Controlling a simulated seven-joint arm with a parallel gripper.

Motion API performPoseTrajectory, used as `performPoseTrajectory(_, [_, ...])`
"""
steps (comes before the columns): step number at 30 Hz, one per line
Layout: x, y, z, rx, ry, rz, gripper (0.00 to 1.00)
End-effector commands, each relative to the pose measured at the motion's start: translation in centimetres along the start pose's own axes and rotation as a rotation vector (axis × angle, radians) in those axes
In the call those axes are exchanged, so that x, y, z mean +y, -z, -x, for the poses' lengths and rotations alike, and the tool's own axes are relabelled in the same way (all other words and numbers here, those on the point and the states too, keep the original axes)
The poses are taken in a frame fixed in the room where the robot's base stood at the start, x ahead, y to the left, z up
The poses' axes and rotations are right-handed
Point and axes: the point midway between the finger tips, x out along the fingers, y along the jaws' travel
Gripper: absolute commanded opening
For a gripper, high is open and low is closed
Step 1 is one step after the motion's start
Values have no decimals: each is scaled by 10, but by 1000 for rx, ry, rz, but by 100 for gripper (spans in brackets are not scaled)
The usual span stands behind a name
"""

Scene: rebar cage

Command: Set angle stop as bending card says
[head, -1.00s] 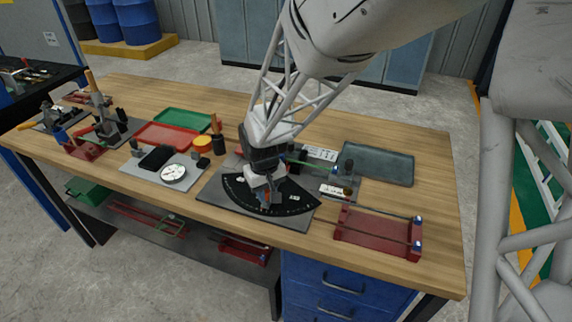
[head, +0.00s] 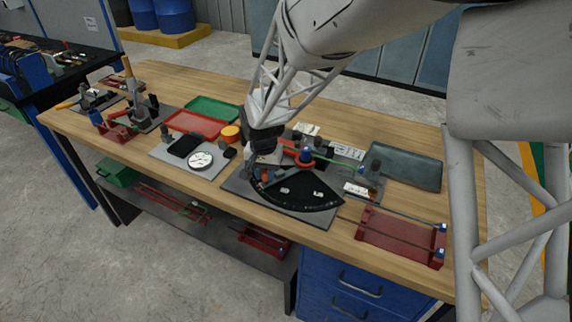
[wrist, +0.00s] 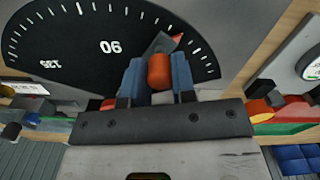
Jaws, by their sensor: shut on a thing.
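The black angle scale (head: 300,191) lies on a grey base plate (head: 240,187) near the table's front edge. In the wrist view its white ticks and the numbers 90 and 135 show upside down on the scale (wrist: 75,55). The angle stop has an orange-red knob (wrist: 158,72) and a red-tipped pointer (wrist: 178,38) near the ticks at the scale's far end from 135. My gripper (head: 257,175) is over the left end of the scale. In the wrist view the blue fingertips of my gripper (wrist: 160,78) are shut on the knob. The exact degree is not readable.
White cards (head: 347,152) stand behind the bender; their text is too small to read. A red rack with rods (head: 400,237) and a dark tray (head: 403,166) are at right. Red (head: 197,123) and green trays (head: 212,109) and a round dial (head: 200,160) are at left.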

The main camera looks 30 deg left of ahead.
Motion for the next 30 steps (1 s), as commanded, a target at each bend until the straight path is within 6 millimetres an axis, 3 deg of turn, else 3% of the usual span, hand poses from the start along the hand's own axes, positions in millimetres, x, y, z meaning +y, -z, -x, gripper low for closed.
performPoseTrajectory(9, [-16,17,0,-1,0,-157,0])
performPoseTrajectory(24, [-19,21,0,1,0,-186,0])
performPoseTrajectory(25, [-19,21,0,1,0,-186,26])
performPoseTrajectory(30, [-19,21,0,0,0,-186,50])
